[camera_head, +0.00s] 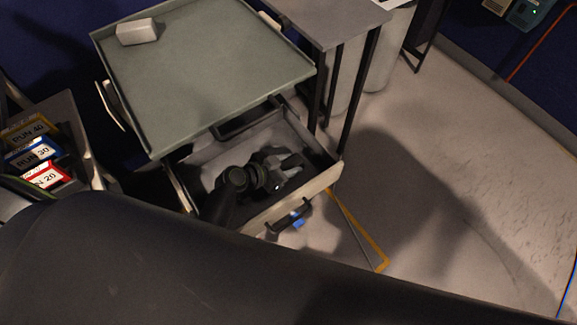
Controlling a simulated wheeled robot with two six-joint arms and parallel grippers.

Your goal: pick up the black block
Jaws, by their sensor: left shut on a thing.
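An open drawer (318,184) sticks out below the grey-green top of a cart. My left gripper (291,164) reaches down inside the drawer, near its right end. It is shut on a small dark thing at its fingertips, which I take to be the black block. The block is mostly hidden by the fingers and shadow, so its outline is hard to make out. I cannot tell whether it touches the drawer floor. My right gripper is not in view.
The cart top (205,75) overhangs the drawer's back and carries a pale block (137,32). A grey table (325,18) with dark legs stands behind right.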

